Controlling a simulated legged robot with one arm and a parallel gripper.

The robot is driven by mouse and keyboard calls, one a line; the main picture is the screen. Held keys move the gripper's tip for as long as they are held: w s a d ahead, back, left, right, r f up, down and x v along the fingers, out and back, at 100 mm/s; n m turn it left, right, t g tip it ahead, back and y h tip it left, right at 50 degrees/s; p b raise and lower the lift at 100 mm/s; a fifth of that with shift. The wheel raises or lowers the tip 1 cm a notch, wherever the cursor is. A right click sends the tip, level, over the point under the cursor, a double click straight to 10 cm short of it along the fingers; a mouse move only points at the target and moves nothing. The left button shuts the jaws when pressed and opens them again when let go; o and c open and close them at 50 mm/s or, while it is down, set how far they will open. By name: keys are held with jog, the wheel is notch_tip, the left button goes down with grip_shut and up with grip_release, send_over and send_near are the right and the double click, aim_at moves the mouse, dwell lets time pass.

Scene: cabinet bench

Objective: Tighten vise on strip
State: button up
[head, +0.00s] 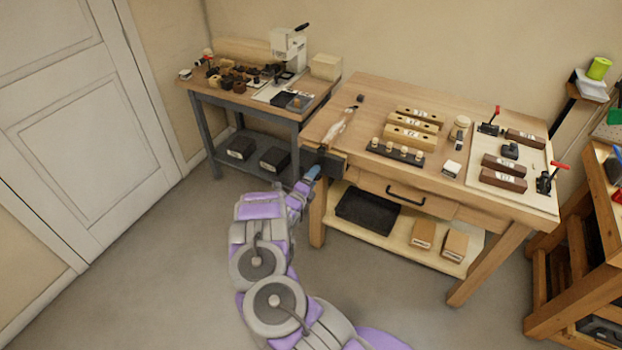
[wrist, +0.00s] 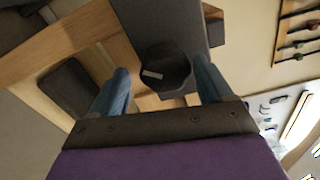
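The dark vise (head: 331,163) is mounted at the bench's front left corner. In the wrist view its grey body (wrist: 160,22) runs up from a dark, many-sided knob (wrist: 166,72) with a pale mark on it. My gripper (head: 314,172) is at the vise's front. In the wrist view my gripper (wrist: 161,68) is open, with one blue finger on each side of the knob; gaps show between fingers and knob, and I cannot tell if either touches. A pale, slim piece (head: 338,128) lies behind the vise on the bench top; I cannot tell whether it is the strip or is between the jaws.
The workbench (head: 375,95) holds wooden blocks (head: 410,134), a peg rack (head: 396,152) and a board with red-handled clamps (head: 515,195). A drawer handle (head: 405,195) sticks out in front. A black tray (head: 368,215) lies on the lower shelf. The floor at left is clear.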

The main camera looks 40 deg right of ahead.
jog(key=shift+r, duration=0.15)
jog(key=v, duration=0.6)
jog(key=shift+a, duration=0.35)
dwell(0.3)
dwell(0.3)
